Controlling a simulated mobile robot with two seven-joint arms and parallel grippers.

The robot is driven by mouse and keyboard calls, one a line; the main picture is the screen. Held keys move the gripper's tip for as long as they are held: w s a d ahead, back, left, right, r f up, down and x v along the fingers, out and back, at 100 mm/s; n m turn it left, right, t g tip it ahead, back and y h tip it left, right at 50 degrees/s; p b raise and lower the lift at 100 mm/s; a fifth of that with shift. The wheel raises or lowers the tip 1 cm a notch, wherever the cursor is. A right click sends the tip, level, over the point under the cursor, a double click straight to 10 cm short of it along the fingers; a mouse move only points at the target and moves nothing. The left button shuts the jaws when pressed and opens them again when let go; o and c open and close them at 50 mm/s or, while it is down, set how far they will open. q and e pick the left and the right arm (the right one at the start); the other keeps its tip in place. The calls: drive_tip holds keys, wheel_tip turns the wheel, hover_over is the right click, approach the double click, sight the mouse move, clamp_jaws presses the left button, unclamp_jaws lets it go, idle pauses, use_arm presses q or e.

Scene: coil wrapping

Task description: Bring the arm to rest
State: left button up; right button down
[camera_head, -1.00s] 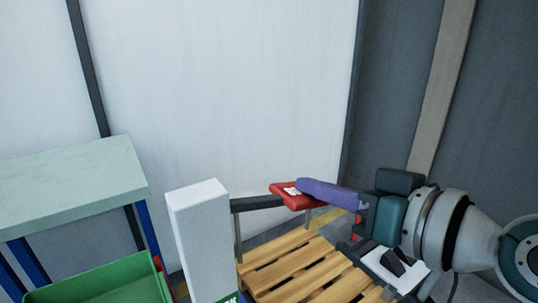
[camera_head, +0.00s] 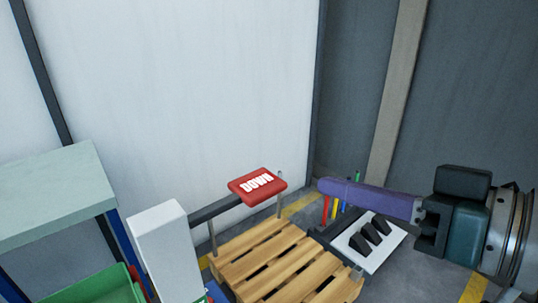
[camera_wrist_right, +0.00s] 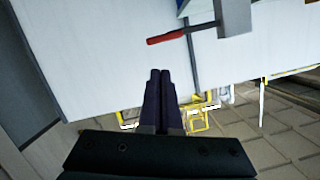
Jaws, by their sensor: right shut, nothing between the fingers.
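My right gripper (camera_head: 322,184) comes in from the right in the head view. Its long purple fingers are closed together with nothing between them. The fingers point left, apart from the red paddle (camera_head: 258,186) marked DOWN, which stands to their left on a dark arm from a white post (camera_head: 172,252). In the right wrist view the shut dark fingers (camera_wrist_right: 159,76) point up the picture, and the red paddle (camera_wrist_right: 167,37) shows edge-on beyond them. My left gripper is not in view.
A wooden pallet (camera_head: 285,262) lies below the paddle. A white panel with black wedge shapes (camera_head: 371,242) and several coloured upright rods are below my right gripper. A pale table (camera_head: 55,195) and a green bin (camera_head: 100,290) are at the left. A white wall stands behind.

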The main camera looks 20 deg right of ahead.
idle(0.4)
drive_tip(key=s+a+r+n+g+h+p, duration=0.15)
drive_tip(key=s+a+r+g+p, duration=0.35)
drive_tip(key=p, duration=0.6)
drive_tip(key=s+d+r+g+h+p, duration=0.2)
drive_tip(key=s+d+r+g+p, duration=0.1)
drive_tip(key=s+p, duration=0.25)
drive_tip(key=s+d+r+g+h+p, duration=0.3)
drive_tip(key=s+p, duration=0.1)
drive_tip(key=s, duration=0.2)
wheel_tip(320, 180, up, 36)
drive_tip(key=p, duration=3.6)
drive_tip(key=shift+w+a+f+t, duration=0.2)
drive_tip(key=shift+w+t, duration=0.1)
drive_tip(key=shift+m+y, duration=0.25)
